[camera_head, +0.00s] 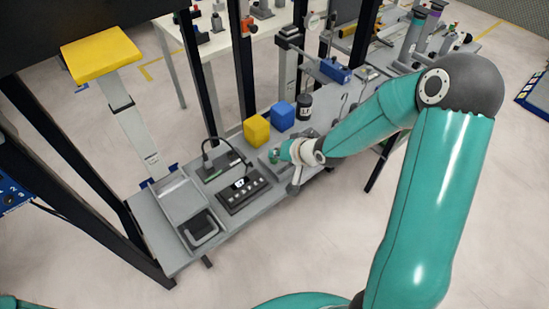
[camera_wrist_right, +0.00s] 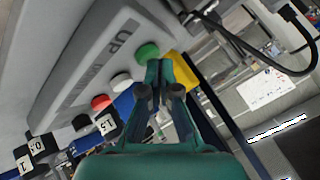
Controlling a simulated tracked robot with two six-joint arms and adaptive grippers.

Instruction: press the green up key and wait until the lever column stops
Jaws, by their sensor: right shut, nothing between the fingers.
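The green up key (camera_wrist_right: 147,53) is a round button on a grey key panel (camera_wrist_right: 85,45) marked "UP", in the right wrist view. My right gripper (camera_wrist_right: 158,68) is shut and empty, with its fingertips right at the green key. I cannot tell whether they touch it or whether it is pushed in. In the head view my right gripper (camera_head: 280,153) reaches down to the bench and its wrist partly hides the panel. A grey column (camera_head: 289,65) with a blue block beside it stands behind; I cannot tell whether it moves. My left gripper is not in view.
A white button (camera_wrist_right: 122,80) and a red button (camera_wrist_right: 100,102) sit along the same panel. A yellow cube (camera_head: 256,130) and a blue cube (camera_head: 282,116) stand close behind my right gripper. A black switch box (camera_head: 243,188) and a yellow-topped post (camera_head: 133,125) are to the left.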

